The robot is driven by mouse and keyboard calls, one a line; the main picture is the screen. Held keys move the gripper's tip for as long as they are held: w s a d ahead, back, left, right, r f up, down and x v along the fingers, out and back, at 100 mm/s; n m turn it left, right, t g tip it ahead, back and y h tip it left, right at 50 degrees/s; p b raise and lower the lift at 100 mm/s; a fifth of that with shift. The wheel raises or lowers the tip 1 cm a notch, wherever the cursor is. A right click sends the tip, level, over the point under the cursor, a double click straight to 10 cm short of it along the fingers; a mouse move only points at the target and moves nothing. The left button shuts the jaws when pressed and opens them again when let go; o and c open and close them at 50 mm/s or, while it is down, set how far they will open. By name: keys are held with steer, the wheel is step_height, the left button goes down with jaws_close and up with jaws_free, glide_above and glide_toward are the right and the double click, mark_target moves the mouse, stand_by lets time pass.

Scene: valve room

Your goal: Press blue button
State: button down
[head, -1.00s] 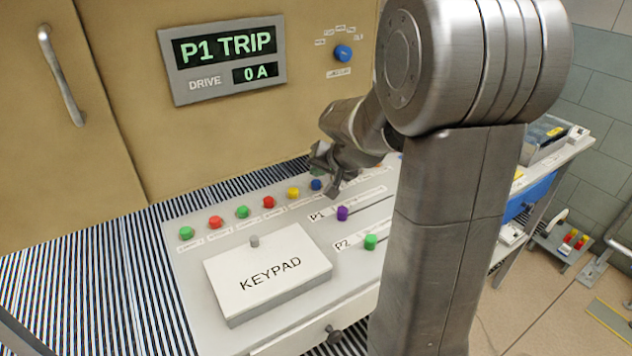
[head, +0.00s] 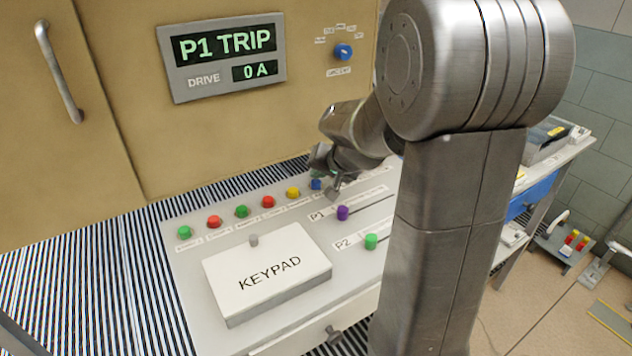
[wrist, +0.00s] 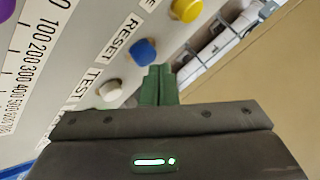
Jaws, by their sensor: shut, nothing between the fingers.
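The blue button (head: 316,184) is a small round cap on the sloped grey panel, right of the yellow button, partly hidden by my gripper in the head view. In the wrist view the blue button (wrist: 143,51) shows whole, near the "RESET" label and just beyond the fingertips. My gripper (wrist: 160,70) is shut and empty, its two green fingers together, the tips close to the blue button's right side. I cannot tell whether they touch it. In the head view my gripper (head: 330,186) is small and dark over the button row.
A yellow button (wrist: 186,10) and a white button (wrist: 110,90) flank the blue one. Green and red buttons (head: 214,221) continue the row leftward. Purple (head: 342,213) and green (head: 371,242) slider knobs and a keypad cover (head: 268,272) lie nearer. The display (head: 222,58) reads "P1 TRIP", "0 A".

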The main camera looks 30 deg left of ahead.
mark_target(319, 184)
steer(key=shift+f+b, duration=0.5)
steer(key=shift+b, duration=0.05)
stand_by(0.4)
steer(key=shift+r, duration=0.1)
steer(key=shift+r+p, duration=0.65)
steer(key=shift+r, duration=0.15)
steer(key=shift+r, duration=0.15)
step_height(319, 184, up, 5)
steer(key=p, duration=0.3)
steer(key=shift+p, duration=0.4)
stand_by(0.5)
